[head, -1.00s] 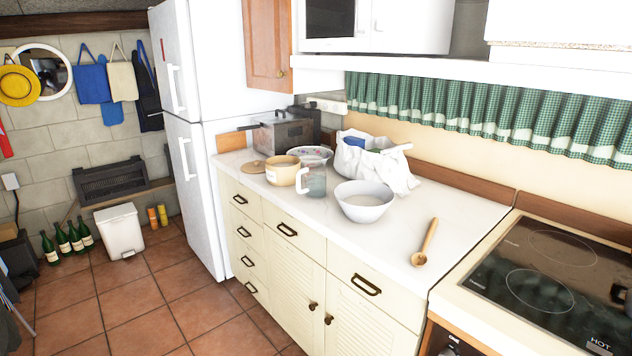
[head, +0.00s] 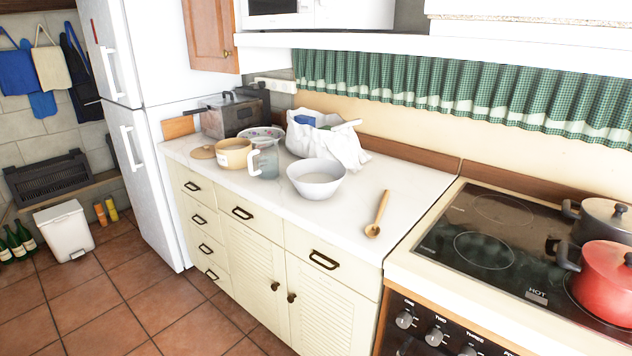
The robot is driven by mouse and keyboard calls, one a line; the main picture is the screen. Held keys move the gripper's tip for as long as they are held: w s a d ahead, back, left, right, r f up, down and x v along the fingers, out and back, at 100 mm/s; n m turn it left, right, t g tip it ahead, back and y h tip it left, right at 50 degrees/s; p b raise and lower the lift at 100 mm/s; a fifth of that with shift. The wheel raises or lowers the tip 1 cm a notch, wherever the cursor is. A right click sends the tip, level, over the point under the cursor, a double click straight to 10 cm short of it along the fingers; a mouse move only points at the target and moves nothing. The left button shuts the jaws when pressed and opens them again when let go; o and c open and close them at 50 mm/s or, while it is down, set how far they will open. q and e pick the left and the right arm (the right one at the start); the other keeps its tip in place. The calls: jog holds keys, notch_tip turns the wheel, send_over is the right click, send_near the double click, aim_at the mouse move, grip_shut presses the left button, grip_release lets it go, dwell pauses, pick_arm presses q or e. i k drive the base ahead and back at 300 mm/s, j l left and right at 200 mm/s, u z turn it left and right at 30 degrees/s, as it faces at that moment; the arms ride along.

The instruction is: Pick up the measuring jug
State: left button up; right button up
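The measuring jug (head: 267,161) is a clear, bluish jug with a white handle on its left side. It stands upright on the white countertop (head: 231,184), between a cream pot and a white bowl. The cream pot (head: 233,156) is close behind its handle at the left. Neither of my grippers shows in the head view.
A white bowl (head: 316,181), a wooden spoon (head: 378,217), a white bag (head: 333,146) and a metal fryer (head: 226,117) share the counter. A hob (head: 483,249) with a red pot (head: 606,275) is at right. Tiled floor (head: 107,293) lies open at lower left.

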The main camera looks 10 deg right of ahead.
aim_at(266, 151)
jog(key=i+j+z, duration=0.1)
jog(key=z, duration=0.35)
jog(key=j+z, duration=0.15)
jog(key=z, duration=0.25)
jog(key=i+j+z, duration=0.1)
jog(key=z, duration=0.35)
jog(key=j+z, duration=0.25)
jog(key=j, duration=0.2)
jog(key=j+z, duration=0.5)
jog(key=j, duration=0.8)
